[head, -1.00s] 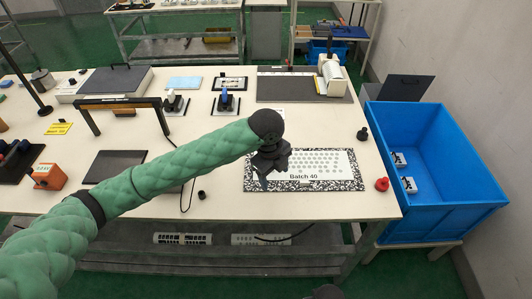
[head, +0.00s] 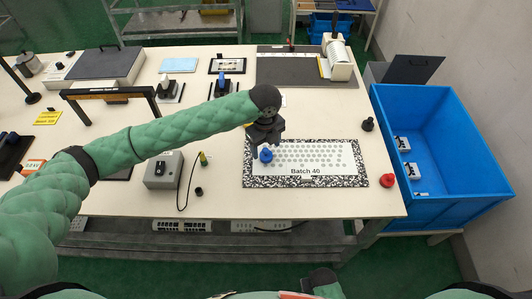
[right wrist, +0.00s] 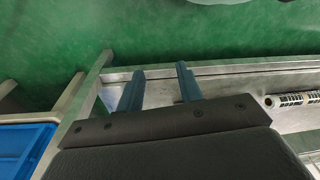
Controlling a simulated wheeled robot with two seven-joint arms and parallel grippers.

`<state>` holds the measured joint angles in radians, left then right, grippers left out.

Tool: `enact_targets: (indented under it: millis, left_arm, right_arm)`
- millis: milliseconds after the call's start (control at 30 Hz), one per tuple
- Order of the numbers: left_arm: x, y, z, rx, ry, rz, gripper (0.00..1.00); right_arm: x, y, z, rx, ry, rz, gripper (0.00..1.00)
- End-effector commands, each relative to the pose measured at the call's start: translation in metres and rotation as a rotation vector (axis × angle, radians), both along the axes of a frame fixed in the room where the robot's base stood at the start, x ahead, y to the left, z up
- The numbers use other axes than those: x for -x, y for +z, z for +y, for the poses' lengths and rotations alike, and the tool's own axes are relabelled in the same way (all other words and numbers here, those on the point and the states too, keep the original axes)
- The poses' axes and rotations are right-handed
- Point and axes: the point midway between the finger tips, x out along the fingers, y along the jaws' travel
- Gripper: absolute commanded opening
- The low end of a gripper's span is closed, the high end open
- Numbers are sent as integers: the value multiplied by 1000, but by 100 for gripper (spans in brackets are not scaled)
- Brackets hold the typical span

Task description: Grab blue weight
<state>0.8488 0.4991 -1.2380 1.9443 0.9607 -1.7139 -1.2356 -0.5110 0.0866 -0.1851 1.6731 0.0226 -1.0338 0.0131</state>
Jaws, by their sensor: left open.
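A red weight (head: 387,181) and a black weight (head: 367,125) stand right of the sheet. A blue bin (head: 440,185) with small items stands off the table's right edge. A grey box with a dial (head: 163,170) and a cable lies left of the sheet.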

Motion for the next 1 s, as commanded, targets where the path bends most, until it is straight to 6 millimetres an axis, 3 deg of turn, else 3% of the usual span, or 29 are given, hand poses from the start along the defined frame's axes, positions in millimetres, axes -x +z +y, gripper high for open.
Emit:
enact_targets:
  millis: [300,600,867,900,1000]
  left_arm:
    - [0,-30,0,-1,1,1,66]
    - [0,-34,0,0,1,0,66]
    - [0,-34,0,0,1,0,14]
    - [0,-34,0,0,1,0,10]
    - [0,-34,0,-1,1,-1,10]
  right_arm:
    - [2,-33,-7,9,4,-20,36]
    - [2,-36,-8,10,5,-22,36]
    - [2,-36,-8,10,5,-22,36]
    - [2,-36,-8,10,5,-21,36]
    - [2,-36,-8,10,5,-21,36]
